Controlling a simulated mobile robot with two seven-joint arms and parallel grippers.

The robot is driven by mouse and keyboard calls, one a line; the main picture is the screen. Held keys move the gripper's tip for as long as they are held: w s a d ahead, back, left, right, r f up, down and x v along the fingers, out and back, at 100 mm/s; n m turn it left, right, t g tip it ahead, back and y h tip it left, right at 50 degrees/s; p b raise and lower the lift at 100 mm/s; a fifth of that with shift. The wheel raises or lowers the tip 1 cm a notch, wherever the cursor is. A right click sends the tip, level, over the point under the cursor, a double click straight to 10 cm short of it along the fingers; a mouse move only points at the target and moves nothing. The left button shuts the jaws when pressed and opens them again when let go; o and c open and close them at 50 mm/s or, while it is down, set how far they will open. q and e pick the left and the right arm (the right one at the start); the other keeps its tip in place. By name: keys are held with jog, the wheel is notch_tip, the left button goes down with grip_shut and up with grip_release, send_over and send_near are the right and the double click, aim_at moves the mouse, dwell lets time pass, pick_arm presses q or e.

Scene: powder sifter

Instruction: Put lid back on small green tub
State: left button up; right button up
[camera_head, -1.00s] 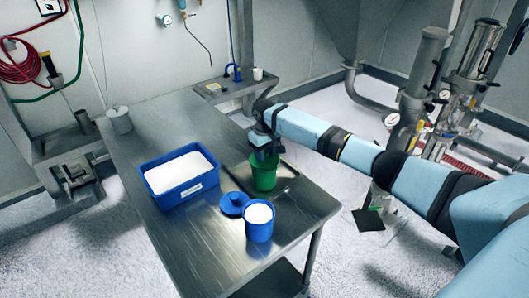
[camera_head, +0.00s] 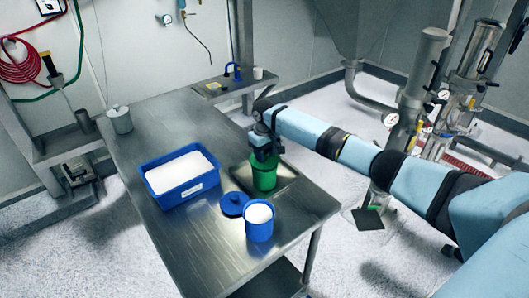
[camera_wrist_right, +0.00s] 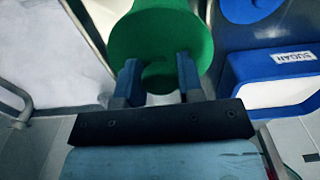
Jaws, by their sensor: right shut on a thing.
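The green tub (camera_head: 264,180) stands upright on a shallow steel tray near the right edge of the steel table. My right gripper (camera_head: 264,155) is directly above the tub and hides its top in the head view. In the right wrist view the round green lid (camera_wrist_right: 160,32) shows just beyond my right gripper (camera_wrist_right: 160,82), whose two blue fingers are shut on the lid's green knob. The lid is over the tub's mouth; I cannot tell whether it is fully seated. My left gripper is not in view.
A blue tub of white powder (camera_head: 259,224) and a round blue lid (camera_head: 234,203) stand nearer on the table. A blue bin of white powder (camera_head: 170,189) is to the left. A small metal container (camera_head: 120,121) stands at the far left corner. The table's near left is clear.

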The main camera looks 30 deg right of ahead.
jog(key=shift+f+p, duration=0.15)
jog(key=shift+p, duration=0.3)
dwell(0.8)
jog(key=shift+p, duration=0.5)
dwell(0.4)
dwell(0.4)
jog(key=o, duration=1.5)
jog(key=shift+r+p, duration=1.35)
jog(key=shift+p, duration=0.1)
jog(key=shift+r+p, duration=0.3)
jog(key=shift+r, duration=1.85)
